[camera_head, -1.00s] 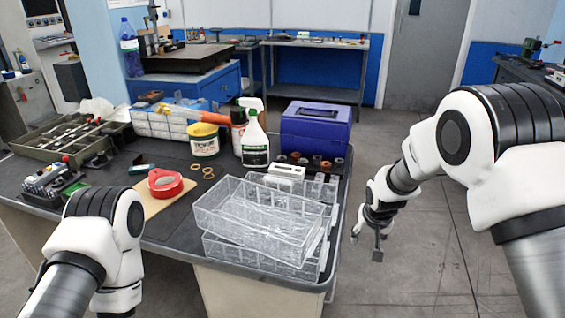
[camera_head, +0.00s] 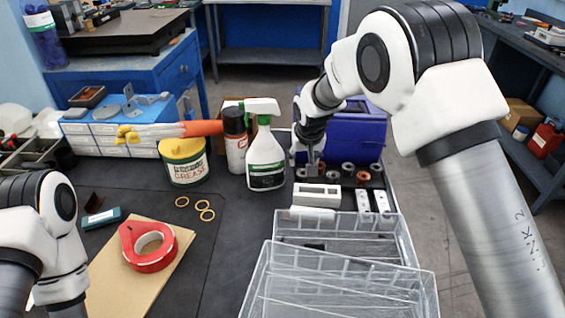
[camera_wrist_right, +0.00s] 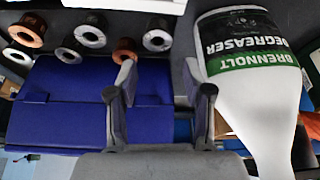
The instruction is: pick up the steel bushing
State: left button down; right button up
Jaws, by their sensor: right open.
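Several short ring-shaped bushings stand in a cluster in front of the blue box, some silver-grey and some copper-coloured. In the right wrist view a steel bushing (camera_wrist_right: 157,40) lies ahead of the gap between my right fingers, apart from them. A copper-coloured bushing (camera_wrist_right: 125,48) stands close beside it, near one fingertip. Other grey bushings (camera_wrist_right: 90,36) are further left. Which grey one is meant, I cannot tell. My right gripper (camera_wrist_right: 158,77) is open and empty; in the head view it points down at the cluster's left end (camera_head: 312,165), partly covering it. My left gripper is out of view.
The degreaser spray bottle (camera_head: 265,158) stands close to my right gripper. The blue box (camera_head: 345,135) is behind the bushings. A white block (camera_head: 316,195) and clear trays (camera_head: 340,285) are in front.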

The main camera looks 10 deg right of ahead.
aim_at(303, 172)
jog(key=f, duration=0.2)
jog(key=shift+s+d+f, duration=0.3)
jog(key=shift+s, duration=0.05)
jog(key=x, duration=0.4)
jog(key=shift+w+a, duration=0.3)
jog(key=shift+s+d+r, duration=0.15)
jog(key=shift+s+r, duration=0.05)
jog(key=shift+r, duration=0.1)
jog(key=shift+c, duration=0.4)
grip_shut()
